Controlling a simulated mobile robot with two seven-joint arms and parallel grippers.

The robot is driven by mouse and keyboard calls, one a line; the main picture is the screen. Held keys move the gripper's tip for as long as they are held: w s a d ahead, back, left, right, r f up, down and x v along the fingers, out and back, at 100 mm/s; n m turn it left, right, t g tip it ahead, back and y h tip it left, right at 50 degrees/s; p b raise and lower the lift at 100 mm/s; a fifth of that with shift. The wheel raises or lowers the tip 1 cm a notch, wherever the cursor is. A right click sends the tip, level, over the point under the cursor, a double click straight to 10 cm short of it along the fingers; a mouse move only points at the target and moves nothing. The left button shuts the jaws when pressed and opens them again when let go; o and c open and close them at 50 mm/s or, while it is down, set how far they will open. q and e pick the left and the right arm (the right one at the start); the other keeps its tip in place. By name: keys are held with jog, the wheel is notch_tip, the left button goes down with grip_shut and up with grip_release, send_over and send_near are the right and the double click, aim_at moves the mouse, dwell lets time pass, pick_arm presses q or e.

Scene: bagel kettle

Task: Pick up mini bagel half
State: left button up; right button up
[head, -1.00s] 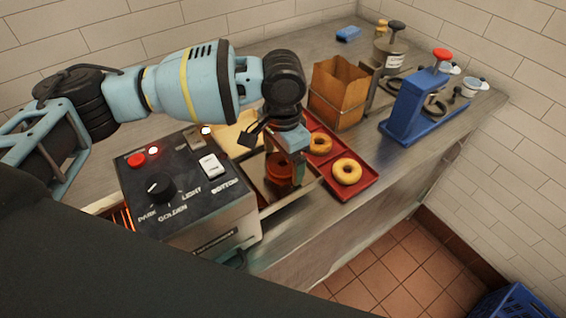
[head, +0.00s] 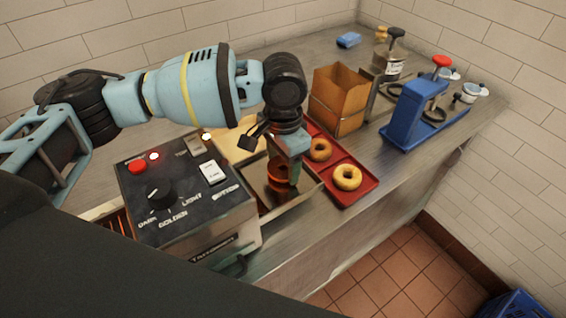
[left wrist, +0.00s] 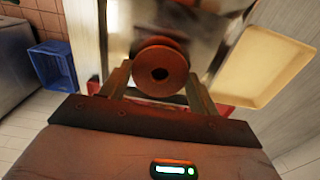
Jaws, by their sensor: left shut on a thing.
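The mini bagel half (head: 279,174) is a browned, orange-brown ring at the metal chute of the toaster. My left gripper (head: 284,174) points down there and is shut on it. In the left wrist view the bagel half (left wrist: 160,72) shows its round face and centre hole between the two fingers of my left gripper (left wrist: 160,92). A second round edge shows just behind it; I cannot tell whether it is another half or a reflection in the shiny metal. The gripper hides part of the bagel half in the head view. My right gripper is not in view.
The black-topped toaster (head: 185,190) stands left of the chute. A red tray (head: 357,192) with two bagels (head: 348,177) lies to the right. A pale yellow tray (left wrist: 260,65) is close by.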

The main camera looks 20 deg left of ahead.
pick_arm(q)
jog(key=shift+r, duration=0.5)
notch_tip(320, 180, up, 2)
jog(key=shift+s+d+r, duration=0.1)
jog(key=shift+s+d, duration=0.05)
jog(key=s+d+p, duration=0.1)
jog(key=s+d, duration=0.2)
jog(key=s, duration=0.4)
jog(key=s+d+r+p, duration=0.1)
jog(key=s+d, duration=0.3)
jog(key=s, duration=0.3)
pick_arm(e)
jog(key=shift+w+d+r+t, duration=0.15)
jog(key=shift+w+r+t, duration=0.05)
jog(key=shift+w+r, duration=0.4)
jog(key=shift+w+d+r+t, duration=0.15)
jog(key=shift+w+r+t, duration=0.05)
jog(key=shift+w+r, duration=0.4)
